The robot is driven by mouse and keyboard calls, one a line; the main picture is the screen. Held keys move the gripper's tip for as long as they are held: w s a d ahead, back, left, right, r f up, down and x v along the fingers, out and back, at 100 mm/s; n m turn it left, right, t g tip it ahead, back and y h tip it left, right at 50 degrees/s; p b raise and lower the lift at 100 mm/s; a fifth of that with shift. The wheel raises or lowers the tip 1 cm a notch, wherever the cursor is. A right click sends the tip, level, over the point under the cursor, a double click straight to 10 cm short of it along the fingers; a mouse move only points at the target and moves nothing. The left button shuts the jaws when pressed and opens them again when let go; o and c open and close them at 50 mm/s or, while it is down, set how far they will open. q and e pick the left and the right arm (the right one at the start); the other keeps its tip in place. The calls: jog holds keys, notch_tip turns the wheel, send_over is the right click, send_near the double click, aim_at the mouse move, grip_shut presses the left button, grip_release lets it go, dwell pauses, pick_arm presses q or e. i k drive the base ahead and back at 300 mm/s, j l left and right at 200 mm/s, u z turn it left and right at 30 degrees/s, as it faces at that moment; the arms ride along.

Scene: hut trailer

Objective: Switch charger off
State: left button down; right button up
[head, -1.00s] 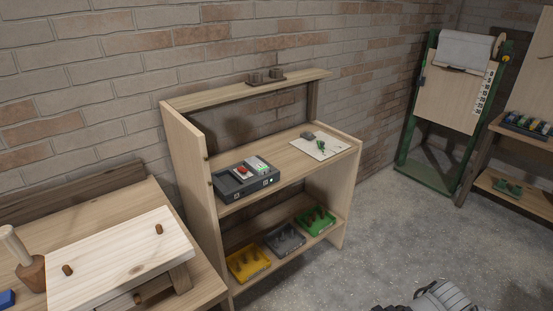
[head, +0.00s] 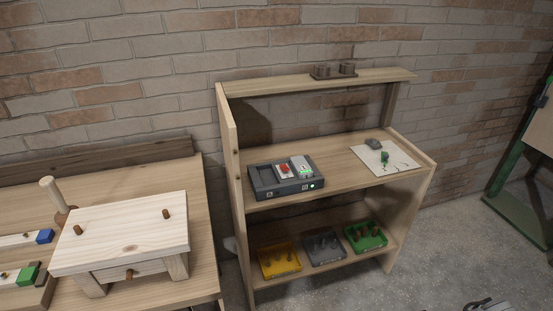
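The charger (head: 286,178) is a dark grey box on the left part of the wooden shelf unit's middle shelf (head: 340,168). It has an empty bay on its left, a red button or switch (head: 284,170) near the middle, and a light-coloured block with a green display (head: 302,168) in its right part. A small green-white light (head: 312,184) glows on its front face. Neither gripper is clearly seen; a small grey and dark part (head: 487,305) shows at the bottom right edge, and I cannot tell what it is.
Yellow (head: 280,262), grey (head: 325,250) and green (head: 366,237) trays stand on the lower shelf. A white sheet (head: 386,158) lies right of the charger. A workbench with a wooden stand (head: 122,232) is at left. Concrete floor (head: 440,250) is open at right.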

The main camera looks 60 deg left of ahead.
aim_at(283, 167)
jog(key=i+j+u, duration=0.1)
jog(key=i+u, duration=0.15)
jog(key=u, duration=0.15)
jog(key=i+u, duration=0.5)
jog(key=u, duration=0.25)
jog(key=i+l+u, duration=0.15)
jog(key=u, duration=0.2)
jog(key=i, duration=0.1)
